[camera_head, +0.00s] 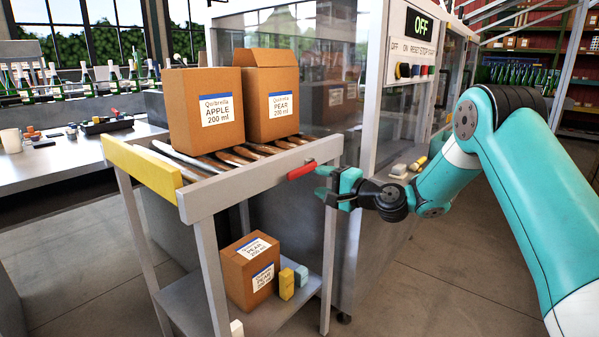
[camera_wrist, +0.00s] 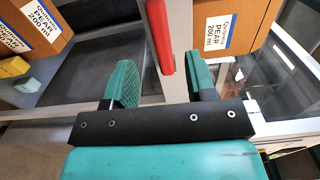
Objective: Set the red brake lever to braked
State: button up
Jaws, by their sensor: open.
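The red brake lever (camera_head: 301,170) is on the front rail of the roller stand, near its right end, and lies close to level with a slight tilt. My gripper (camera_head: 335,185) is just right of the lever and a little lower, at the stand's right corner. In the wrist view the lever (camera_wrist: 160,48) is ahead of my gripper (camera_wrist: 165,78), its near end between the two green fingers. The fingers are apart, with visible gaps on both sides of the lever, more on the left. Whether the far end of the lever touches anything cannot be told.
An Apple box (camera_head: 203,125) and a Pear box (camera_head: 270,105) stand on the rollers. A yellow plate (camera_head: 143,170) closes the stand's left end. Another box (camera_head: 250,285) and small blocks are on the lower shelf. A machine cabinet with an OFF panel (camera_head: 418,45) stands behind right.

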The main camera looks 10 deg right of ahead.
aim_at(300, 174)
jog(key=x, duration=0.8)
jog(key=shift+p, duration=0.35)
jog(key=shift+c, duration=0.5)
grip_shut()
